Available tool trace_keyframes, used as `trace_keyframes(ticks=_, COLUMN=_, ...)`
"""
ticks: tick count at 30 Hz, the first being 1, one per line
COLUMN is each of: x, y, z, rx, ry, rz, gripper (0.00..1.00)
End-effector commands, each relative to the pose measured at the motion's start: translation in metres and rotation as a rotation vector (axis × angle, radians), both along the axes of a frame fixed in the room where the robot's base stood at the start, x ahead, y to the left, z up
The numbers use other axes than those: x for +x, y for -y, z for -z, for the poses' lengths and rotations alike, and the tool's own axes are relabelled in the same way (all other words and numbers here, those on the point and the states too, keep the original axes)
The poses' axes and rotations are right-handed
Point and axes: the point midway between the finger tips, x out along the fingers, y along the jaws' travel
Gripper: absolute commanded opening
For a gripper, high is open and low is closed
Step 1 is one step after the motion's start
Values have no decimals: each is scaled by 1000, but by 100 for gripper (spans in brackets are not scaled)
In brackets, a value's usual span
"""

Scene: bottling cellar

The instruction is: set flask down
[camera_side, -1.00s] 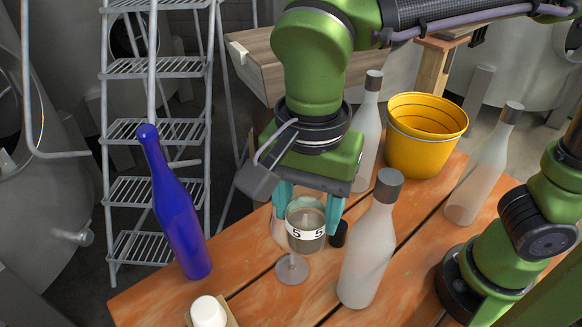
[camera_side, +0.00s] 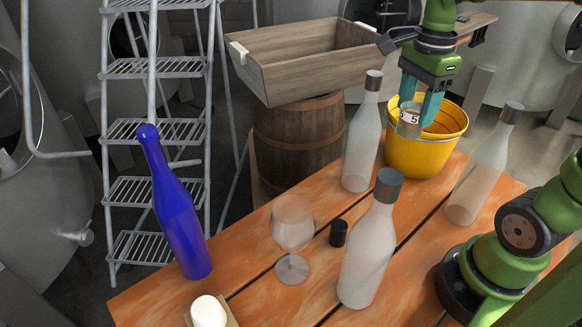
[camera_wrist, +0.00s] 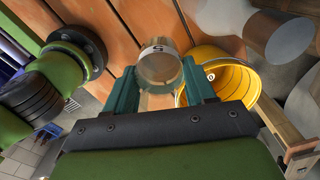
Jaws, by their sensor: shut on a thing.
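My gripper (camera_side: 415,108) is shut on a small clear flask (camera_side: 409,120) with a white band marked 5. In the side view, the flask is held in front of the left part of the yellow bucket's rim, well above the table. In the wrist view, the flask (camera_wrist: 160,68) sits between the teal fingers, with its round end toward the boards and the bucket (camera_wrist: 232,82) to its right. I cannot tell whether it is partly over the bucket. The fingers hide part of the flask. The orange wooden table (camera_side: 262,290) lies below.
The yellow bucket (camera_side: 420,158) stands at the table's far end. Frosted bottles stand at the back (camera_side: 362,150), front (camera_side: 367,255) and right (camera_side: 478,180). An empty wine glass (camera_side: 292,268), a black cap (camera_side: 338,233), a blue bottle (camera_side: 178,215) and a white knob (camera_side: 208,312) take up the left part.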

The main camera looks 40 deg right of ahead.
Motion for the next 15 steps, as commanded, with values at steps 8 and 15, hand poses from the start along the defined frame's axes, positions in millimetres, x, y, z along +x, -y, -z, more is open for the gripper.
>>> trace_keyframes(ticks=8, x=-11, y=17, z=37, rx=3, ry=-5, rz=53, gripper=19)
trace_keyframes(ticks=15, x=-11, y=17, z=95, rx=4, ry=-7, rz=54, gripper=19)
